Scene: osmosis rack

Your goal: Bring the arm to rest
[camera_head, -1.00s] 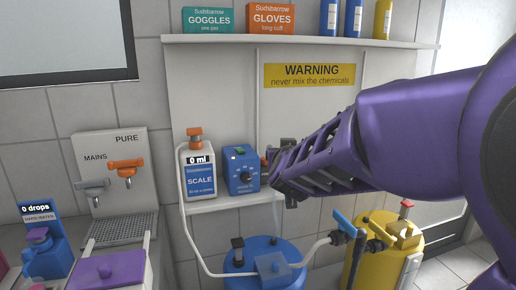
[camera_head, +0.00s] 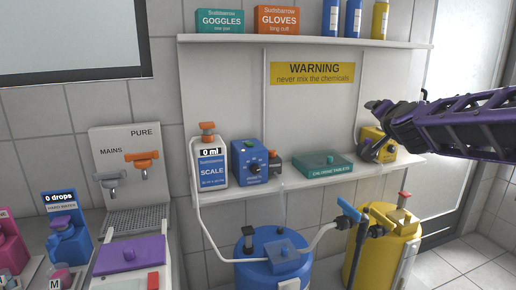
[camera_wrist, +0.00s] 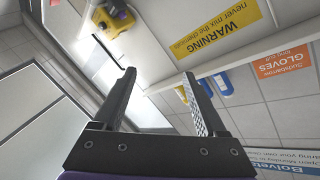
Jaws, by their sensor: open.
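My purple arm reaches in from the right edge in the head view. My gripper (camera_head: 384,110) is in front of the right part of the rack, below the top shelf and above the yellow pump on the lower shelf. In the wrist view my gripper (camera_wrist: 159,74) has its two dark fingers spread apart with nothing between them. The gap faces the wall and the upper part of the rack, seen tilted.
The lower shelf (camera_head: 335,180) holds a scale bottle (camera_head: 212,165), a blue pump (camera_head: 247,160), a teal tablets box (camera_head: 323,165) and a yellow pump (camera_head: 375,145). Blue (camera_head: 265,265) and yellow (camera_head: 390,250) drums stand below. Taps (camera_head: 142,160) are left. Open room lies right.

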